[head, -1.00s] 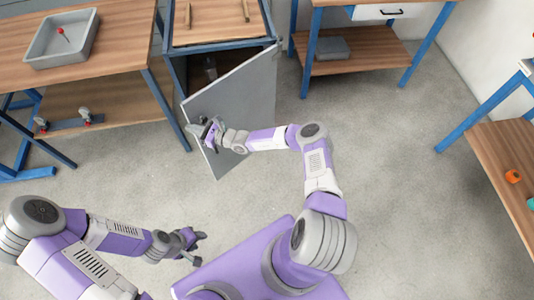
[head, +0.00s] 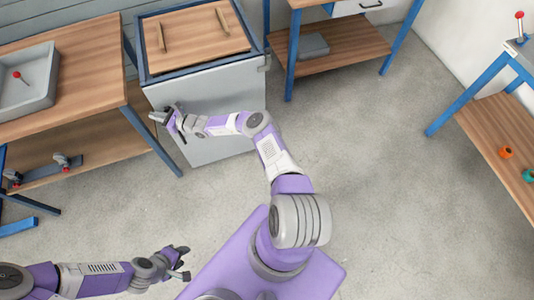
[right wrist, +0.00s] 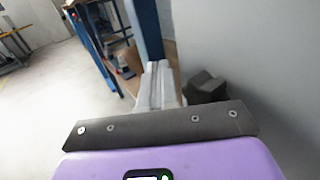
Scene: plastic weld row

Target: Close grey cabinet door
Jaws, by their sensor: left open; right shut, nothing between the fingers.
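The grey cabinet door (head: 225,95) stands in line with the front of the blue-framed cabinet (head: 197,72), with no clear gap visible from above. The door's hinge side is at the right. My right gripper (head: 166,116) is shut and empty at the door's left, free edge; whether it touches the door I cannot tell. In the right wrist view a plain grey surface (right wrist: 270,60) fills the right side, close to the gripper. My left gripper (head: 184,263) is open and empty over the floor at the lower left, well away from the cabinet.
A wooden workbench (head: 80,70) with a grey tray (head: 35,105) stands left of the cabinet. Another bench with a lower shelf (head: 340,45) stands to its right. A shelf unit (head: 490,130) is at the far right. The floor (head: 370,190) between is clear.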

